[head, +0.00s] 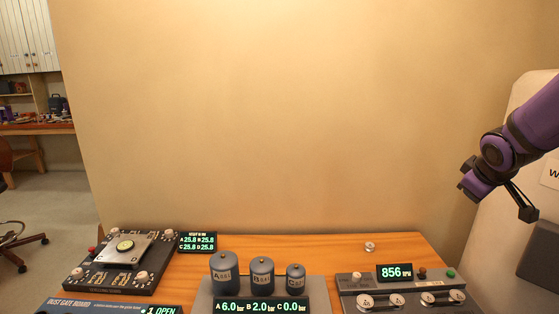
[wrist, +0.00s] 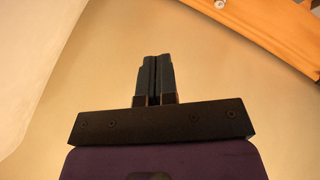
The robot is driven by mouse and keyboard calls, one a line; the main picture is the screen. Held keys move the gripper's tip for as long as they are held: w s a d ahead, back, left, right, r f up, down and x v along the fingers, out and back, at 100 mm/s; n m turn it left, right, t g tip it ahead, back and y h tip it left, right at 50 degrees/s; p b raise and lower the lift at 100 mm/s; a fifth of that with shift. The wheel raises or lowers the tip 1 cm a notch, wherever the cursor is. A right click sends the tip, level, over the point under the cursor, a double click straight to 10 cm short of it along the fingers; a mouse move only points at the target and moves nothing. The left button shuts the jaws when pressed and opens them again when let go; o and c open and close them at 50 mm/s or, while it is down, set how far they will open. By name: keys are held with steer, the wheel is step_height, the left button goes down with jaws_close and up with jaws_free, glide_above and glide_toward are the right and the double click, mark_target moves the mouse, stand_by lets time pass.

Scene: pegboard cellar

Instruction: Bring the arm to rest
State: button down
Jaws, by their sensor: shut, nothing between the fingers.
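My purple arm reaches in from the right edge of the head view. My gripper (head: 528,213) hangs in the air in front of the wall, above and to the right of the wooden bench (head: 400,246). In the wrist view my gripper (wrist: 154,62) shows its two dark fingers pressed together with nothing between them. It touches nothing that I can see. A strip of the wooden bench shows at the top right of the wrist view (wrist: 270,25).
The bench holds a levelling board (head: 125,262), three grey cylinders (head: 262,276) with a bar readout (head: 262,306), and a knob panel (head: 400,292) reading 856 rpm. A dust gate board (head: 100,306) is at the front left. Open wall lies above the bench.

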steer(key=s+a+r+m+y, duration=0.1)
steer(key=s+a, duration=0.3)
steer(key=s, duration=0.4)
steer(key=s+a+r+m+g+y, duration=0.1)
steer(key=s+a+r, duration=0.3)
steer(key=s, duration=0.4)
steer(key=s+a+r+m+g+y, duration=0.1)
steer(key=s+a+r+m, duration=0.2)
steer(key=s+a, duration=0.2)
steer(key=s, duration=0.3)
steer(key=shift+s+a, duration=0.35)
steer(key=shift+a, duration=0.05)
steer(key=shift+r, duration=0.1)
